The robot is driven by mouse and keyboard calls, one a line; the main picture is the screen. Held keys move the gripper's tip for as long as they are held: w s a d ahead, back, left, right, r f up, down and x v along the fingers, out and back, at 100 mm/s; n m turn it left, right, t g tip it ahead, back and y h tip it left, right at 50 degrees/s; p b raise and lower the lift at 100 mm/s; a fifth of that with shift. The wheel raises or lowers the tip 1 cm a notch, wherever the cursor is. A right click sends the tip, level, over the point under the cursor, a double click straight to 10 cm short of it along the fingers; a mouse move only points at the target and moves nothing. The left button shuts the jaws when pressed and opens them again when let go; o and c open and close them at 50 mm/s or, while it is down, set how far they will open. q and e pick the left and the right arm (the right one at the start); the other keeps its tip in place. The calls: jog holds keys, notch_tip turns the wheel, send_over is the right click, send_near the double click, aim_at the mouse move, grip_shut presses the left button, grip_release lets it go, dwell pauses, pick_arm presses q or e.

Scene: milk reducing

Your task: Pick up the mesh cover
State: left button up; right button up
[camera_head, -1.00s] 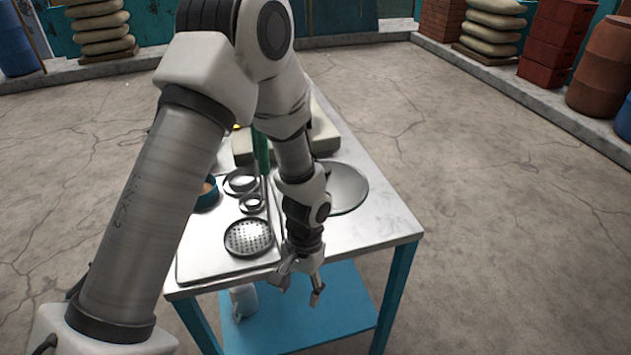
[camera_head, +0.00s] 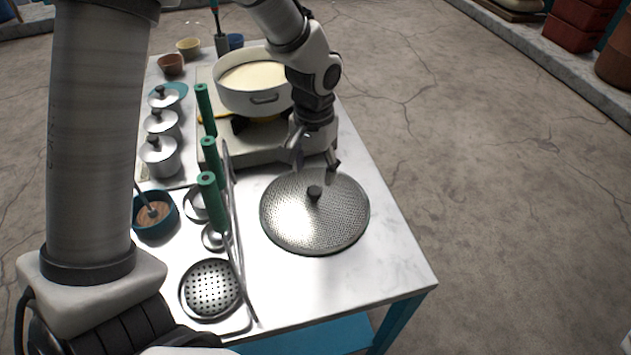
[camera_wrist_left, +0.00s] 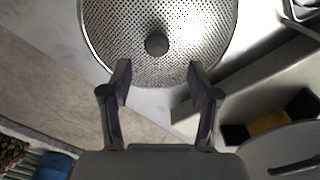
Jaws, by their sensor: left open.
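The mesh cover (camera_head: 315,222) is a round, perforated grey metal disc with a dark knob (camera_head: 314,193) in its middle. It lies flat on the right part of the table. In the left wrist view, the mesh cover (camera_wrist_left: 190,40) fills the top, its knob (camera_wrist_left: 156,43) ahead of the fingertips. My left gripper (camera_head: 317,165) is open and empty, above the table by the cover's far edge, on the stove side. In the left wrist view its two fingers (camera_wrist_left: 160,82) are apart, with the knob beyond the gap between them. My right gripper is not in view.
A large pot of pale liquid (camera_head: 252,85) stands on a stove block (camera_head: 268,150) behind the cover. Ladles with upright green handles (camera_head: 212,190) and a perforated skimmer (camera_head: 211,288) are at left. Lidded pots (camera_head: 160,155) stand farther left. The table's front right is bare.

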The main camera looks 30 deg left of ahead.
aim_at(314, 190)
pick_arm(q)
jog(key=f, duration=0.1)
jog(key=s+f, duration=0.1)
jog(key=d+f, duration=0.1)
jog(key=shift+s, duration=0.15)
jog(key=f, duration=0.4)
jog(key=shift+w+a, duration=0.35)
jog(key=shift+w, duration=0.05)
jog(key=shift+s+d+r, duration=0.15)
jog(key=shift+r, duration=0.1)
grip_shut()
